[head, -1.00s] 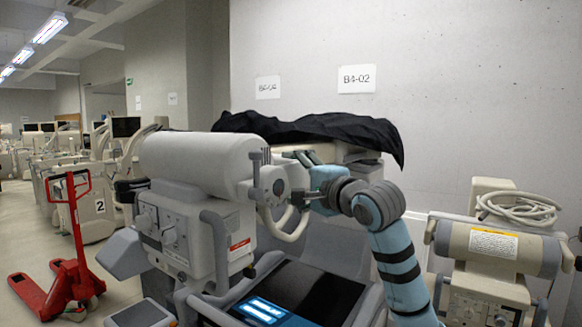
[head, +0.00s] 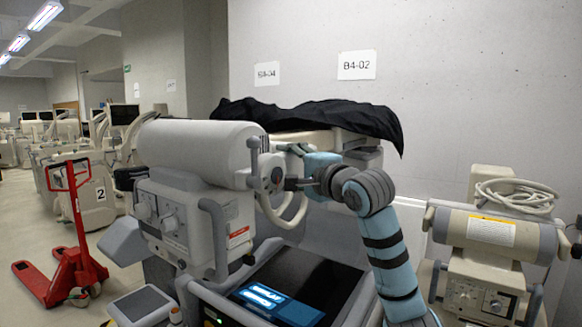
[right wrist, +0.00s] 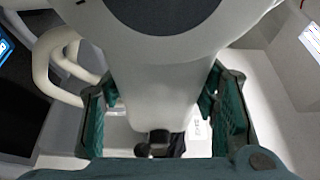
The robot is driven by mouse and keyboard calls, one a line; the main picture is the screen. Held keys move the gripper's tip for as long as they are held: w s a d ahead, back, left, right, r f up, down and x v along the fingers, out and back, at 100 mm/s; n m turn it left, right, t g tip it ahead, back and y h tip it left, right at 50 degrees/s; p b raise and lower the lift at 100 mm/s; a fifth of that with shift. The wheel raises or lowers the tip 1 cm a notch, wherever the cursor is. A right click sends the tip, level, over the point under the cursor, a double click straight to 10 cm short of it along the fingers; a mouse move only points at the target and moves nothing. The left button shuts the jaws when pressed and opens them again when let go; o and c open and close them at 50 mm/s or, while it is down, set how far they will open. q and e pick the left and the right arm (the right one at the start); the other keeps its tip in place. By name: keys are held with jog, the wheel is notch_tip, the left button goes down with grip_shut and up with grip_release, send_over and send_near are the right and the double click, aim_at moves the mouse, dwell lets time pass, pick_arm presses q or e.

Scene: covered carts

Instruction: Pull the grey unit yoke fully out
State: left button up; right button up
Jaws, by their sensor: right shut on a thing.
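The grey unit (head: 195,200) stands in front of me, with a thick horizontal cylinder (head: 195,153) on top and a control box with knobs below it. The yoke seems to be the pale end part with a round dark joint (head: 268,178) at the cylinder's right end; its exact outline is hard to tell. My right gripper (head: 294,160) reaches in from the right at this end. In the right wrist view its two teal fingers (right wrist: 163,100) lie on either side of a pale grey body (right wrist: 155,75), shut on it. My left gripper is not in view.
A screen panel (head: 285,290) lies below the gripper. Behind is a cart with a black cover (head: 310,118), against the wall. A beige unit with a coiled hose (head: 515,195) stands at the right. A red pallet jack (head: 75,255) stands on open floor at the left.

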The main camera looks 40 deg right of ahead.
jog(key=shift+s+a+f, duration=0.1)
jog(key=shift+a+f, duration=0.25)
jog(key=shift+a, duration=0.15)
jog(key=shift+s+a+r, duration=0.2)
jog(key=shift+a, duration=0.25)
jog(key=o, duration=1.7)
jog(key=shift+a+r, duration=0.1)
jog(key=shift+d, duration=0.2)
jog(key=shift+s, duration=0.15)
jog(key=s, duration=0.7)
jog(key=shift+s+a, duration=0.15)
jog(key=shift+a, duration=0.15)
jog(key=shift+w+a, duration=0.1)
jog(key=shift+w, duration=0.1)
